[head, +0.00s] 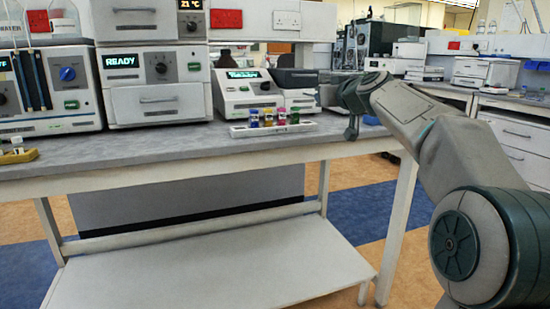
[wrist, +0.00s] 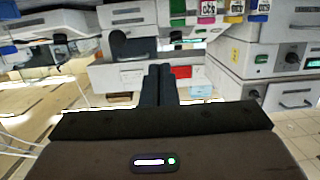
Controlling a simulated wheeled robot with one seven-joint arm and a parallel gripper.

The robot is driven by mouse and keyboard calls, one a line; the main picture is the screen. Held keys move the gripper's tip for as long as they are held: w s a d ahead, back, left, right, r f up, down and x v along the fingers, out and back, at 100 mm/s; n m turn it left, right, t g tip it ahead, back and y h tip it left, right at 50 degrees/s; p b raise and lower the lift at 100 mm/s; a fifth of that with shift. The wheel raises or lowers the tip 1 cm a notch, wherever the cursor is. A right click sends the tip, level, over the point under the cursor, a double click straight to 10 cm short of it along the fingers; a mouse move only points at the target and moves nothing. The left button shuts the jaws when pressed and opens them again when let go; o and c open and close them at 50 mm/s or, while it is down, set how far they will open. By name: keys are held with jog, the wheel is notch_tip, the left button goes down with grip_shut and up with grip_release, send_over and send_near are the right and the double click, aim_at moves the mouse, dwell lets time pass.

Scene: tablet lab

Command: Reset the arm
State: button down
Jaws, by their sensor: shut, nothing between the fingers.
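My arm reaches in from the right in the head view, bent at the elbow, with its end over the right part of the bench. My gripper (head: 351,132) hangs at the arm's end, to the right of a white rack of vials. In the wrist view my gripper (wrist: 159,72) shows as two dark fingers side by side, touching, with nothing between them.
The grey bench (head: 190,150) carries a white rack (head: 273,130) with several coloured vials. Behind stand a white instrument (head: 240,95) and an oven marked READY (head: 150,85). A yellow holder (head: 18,156) lies at far left. The bench front is clear.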

jog(key=s+a+g+h+p, duration=0.1)
jog(key=s+a+g+p, duration=0.15)
jog(key=s+p, duration=0.5)
jog(key=s+a+g+h+p, duration=0.1)
jog(key=s+a+g+p, duration=0.15)
jog(key=s+p, duration=0.45)
jog(key=s+d+m+g+h+p, duration=0.2)
jog(key=s+d+g+p, duration=0.1)
jog(key=s+p, duration=0.8)
jog(key=s+d+m+g+h+p, duration=0.1)
jog(key=s+d+g+p, duration=0.3)
jog(key=s+p, duration=0.6)
jog(key=s+m, duration=0.1)
jog(key=s, duration=0.5)
jog(key=shift+s+d+r+h+p, duration=0.2)
jog(key=shift+s+d+h+p, duration=0.05)
jog(key=shift+s+h+p, duration=0.15)
